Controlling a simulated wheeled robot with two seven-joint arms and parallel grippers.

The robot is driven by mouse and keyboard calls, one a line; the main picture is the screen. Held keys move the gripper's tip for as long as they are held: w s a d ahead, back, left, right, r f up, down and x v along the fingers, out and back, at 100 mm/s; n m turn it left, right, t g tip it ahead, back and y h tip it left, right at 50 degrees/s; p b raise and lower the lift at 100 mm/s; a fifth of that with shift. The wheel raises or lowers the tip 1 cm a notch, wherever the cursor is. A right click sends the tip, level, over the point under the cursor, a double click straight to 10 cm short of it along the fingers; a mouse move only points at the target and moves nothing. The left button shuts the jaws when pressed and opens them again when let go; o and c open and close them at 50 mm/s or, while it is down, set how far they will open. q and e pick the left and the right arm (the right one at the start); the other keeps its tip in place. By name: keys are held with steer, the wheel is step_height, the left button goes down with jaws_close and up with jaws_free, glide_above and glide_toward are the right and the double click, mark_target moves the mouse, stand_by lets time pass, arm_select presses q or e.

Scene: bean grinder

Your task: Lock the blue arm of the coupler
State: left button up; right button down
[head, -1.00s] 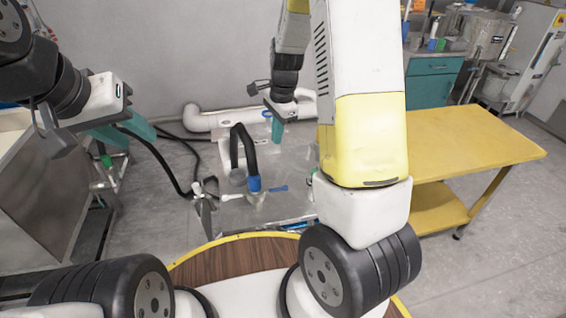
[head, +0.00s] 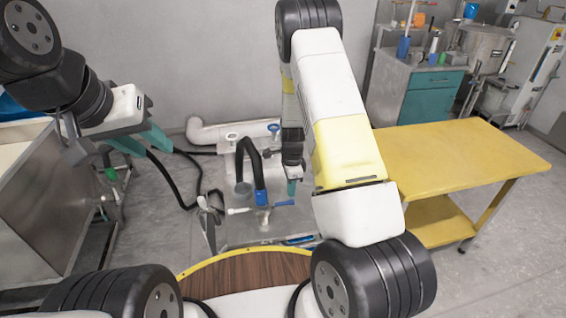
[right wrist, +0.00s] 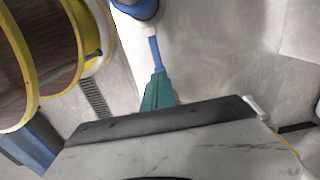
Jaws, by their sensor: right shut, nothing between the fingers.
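The coupler (head: 262,198) has a blue body at the end of a black hose. Its blue arm (head: 284,203) sticks out to the right and its white arm (head: 238,211) to the left. In the right wrist view the blue arm (right wrist: 154,50) runs toward my right gripper (right wrist: 158,78), whose teal fingers are shut and empty. The fingers overlap the arm's outer end; I cannot tell if they touch. In the head view my right gripper (head: 291,187) is just above and beside that end. My left gripper (head: 141,142) is open and empty, far left of the coupler.
A metal machine top (head: 235,236) lies around the coupler. The black hose (head: 246,148) arches behind it. A yellow table (head: 455,160) stands at the right, a steel cabinet (head: 40,215) at the left.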

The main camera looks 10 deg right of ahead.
mark_target(291, 201)
steer(key=shift+f, duration=1.45)
steer(key=shift+d, duration=0.15)
